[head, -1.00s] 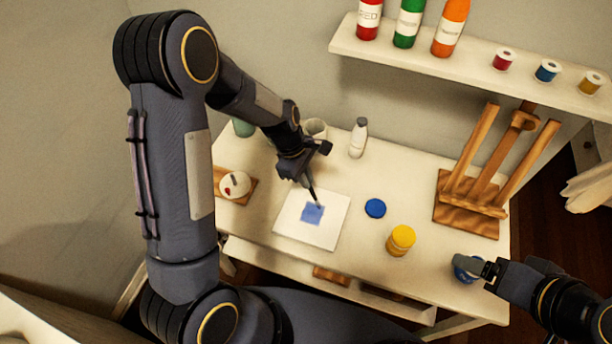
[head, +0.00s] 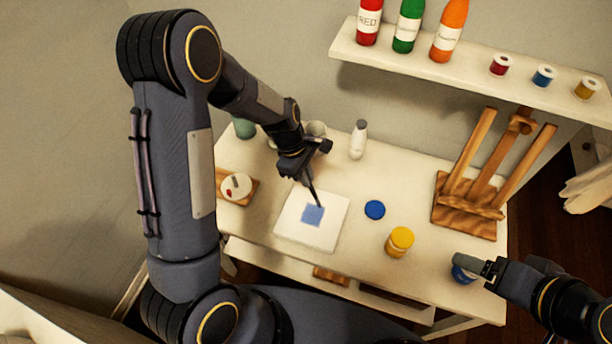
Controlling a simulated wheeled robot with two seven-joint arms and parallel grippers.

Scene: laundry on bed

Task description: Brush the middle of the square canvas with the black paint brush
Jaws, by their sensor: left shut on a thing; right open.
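The square white canvas (head: 325,233) lies flat on the table, with a blue square patch (head: 311,215) in its middle. My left gripper (head: 302,170) is shut on the black paint brush (head: 314,194) above the canvas's far edge. The brush points down, its tip at the upper right of the blue patch; I cannot tell whether it touches the canvas. My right gripper (head: 478,270) is open at the table's front right, beside a small blue paint jar (head: 463,274) that it partly hides. I cannot tell whether it touches the jar.
A blue lid (head: 375,210) and a yellow jar (head: 400,242) stand right of the canvas. A wooden easel (head: 470,214) stands further right. A white bottle (head: 358,140) and a cup (head: 316,130) are behind. A shelf (head: 470,72) with paints hangs above the back.

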